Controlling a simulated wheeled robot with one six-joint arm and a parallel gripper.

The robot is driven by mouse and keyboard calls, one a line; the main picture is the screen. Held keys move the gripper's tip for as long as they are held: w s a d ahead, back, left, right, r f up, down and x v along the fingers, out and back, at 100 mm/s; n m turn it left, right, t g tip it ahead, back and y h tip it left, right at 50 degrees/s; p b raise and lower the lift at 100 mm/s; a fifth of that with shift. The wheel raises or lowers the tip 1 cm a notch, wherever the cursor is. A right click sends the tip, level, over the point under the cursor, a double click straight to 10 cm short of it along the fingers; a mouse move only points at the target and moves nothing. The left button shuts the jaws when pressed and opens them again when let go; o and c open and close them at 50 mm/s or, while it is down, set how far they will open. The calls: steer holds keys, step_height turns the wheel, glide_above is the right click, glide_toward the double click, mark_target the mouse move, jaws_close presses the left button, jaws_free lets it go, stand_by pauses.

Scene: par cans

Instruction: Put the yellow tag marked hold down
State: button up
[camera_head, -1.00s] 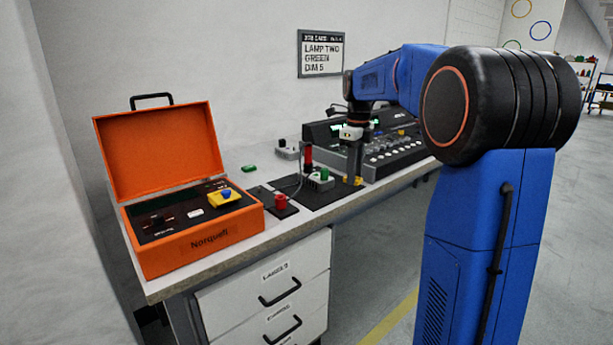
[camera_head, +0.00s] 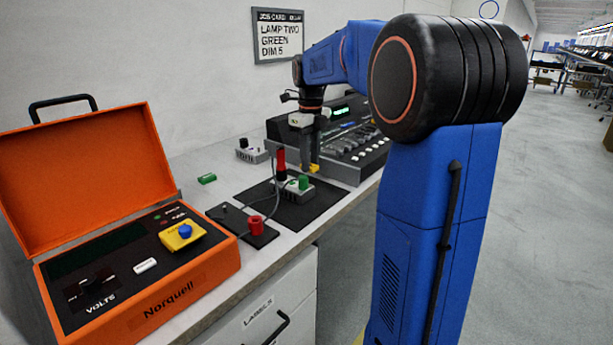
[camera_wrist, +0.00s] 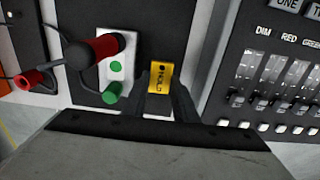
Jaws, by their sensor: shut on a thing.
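My gripper (camera_head: 314,168) points down and is shut on the yellow tag (camera_wrist: 158,77). In the head view the tag (camera_head: 314,168) is a small yellow patch at the fingertips, in front of the mixing desk (camera_head: 345,165). I cannot tell whether the tag touches anything below it. A grey box with a green knob (camera_head: 304,182) and a red-handled probe (camera_head: 280,160) are just left of the tag on a black mat (camera_head: 290,212).
An open orange case (camera_head: 190,285) stands at the bench's left end, with a yellow block and blue knob (camera_head: 184,233) inside. A black plate with a red plug (camera_head: 256,224), a green piece (camera_head: 207,178) and a grey socket box (camera_head: 252,152) are on the bench. A job card (camera_head: 279,35) hangs behind.

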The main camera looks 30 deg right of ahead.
steer(key=shift+f, duration=2.4)
steer(key=o, duration=1)
steer(key=shift+f, duration=0.1)
step_height(320, 180, up, 12)
steer(key=shift+r, duration=0.15)
